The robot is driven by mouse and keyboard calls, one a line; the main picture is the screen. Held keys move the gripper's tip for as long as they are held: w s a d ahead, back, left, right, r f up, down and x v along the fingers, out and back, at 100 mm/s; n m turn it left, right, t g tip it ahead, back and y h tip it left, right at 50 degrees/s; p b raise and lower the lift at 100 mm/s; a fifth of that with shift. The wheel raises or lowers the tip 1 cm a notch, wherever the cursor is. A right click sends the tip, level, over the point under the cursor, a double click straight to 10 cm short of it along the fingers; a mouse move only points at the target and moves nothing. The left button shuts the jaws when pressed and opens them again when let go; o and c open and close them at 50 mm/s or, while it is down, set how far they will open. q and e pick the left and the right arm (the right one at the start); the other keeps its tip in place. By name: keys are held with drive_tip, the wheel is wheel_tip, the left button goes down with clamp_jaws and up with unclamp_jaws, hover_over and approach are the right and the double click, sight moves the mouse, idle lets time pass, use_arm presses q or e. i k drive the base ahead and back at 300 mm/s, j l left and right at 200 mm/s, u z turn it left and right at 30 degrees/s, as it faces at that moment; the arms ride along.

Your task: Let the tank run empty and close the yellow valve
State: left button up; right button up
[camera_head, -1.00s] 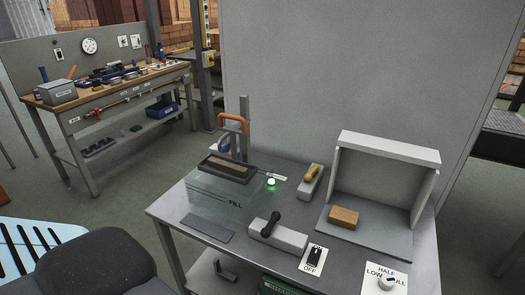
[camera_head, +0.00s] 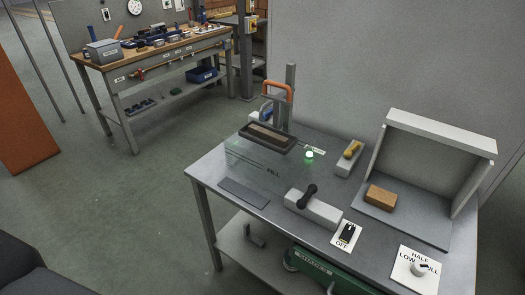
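The yellow-handled valve (camera_head: 350,152) sits on a small grey block on the grey metal table, right of the lit green lamp (camera_head: 309,155). The clear tank (camera_head: 250,164) stands at the table's left part, with a FILL mark on its front. A dark-rimmed tray with a brown brick-like top (camera_head: 268,138) sits at its top. I cannot tell the water level in it. A black-handled valve (camera_head: 308,197) on a larger grey block stands in front. Neither of my grippers is in view.
A switch marked OFF (camera_head: 346,236) and a LOW/HALF/FULL knob (camera_head: 418,268) are at the table's front. A brown brick (camera_head: 381,197) lies in an open grey hood (camera_head: 440,138). An orange-handled toggle clamp (camera_head: 279,88) stands behind the tank. Floor left of the table is clear.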

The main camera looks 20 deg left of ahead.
sight(357, 145)
drive_tip(key=k+j+u, duration=0.15)
drive_tip(key=j, duration=0.3)
drive_tip(key=j+u, duration=0.15)
drive_tip(key=j, duration=0.25)
drive_tip(key=k+j+u, duration=0.15)
drive_tip(key=j, duration=0.35)
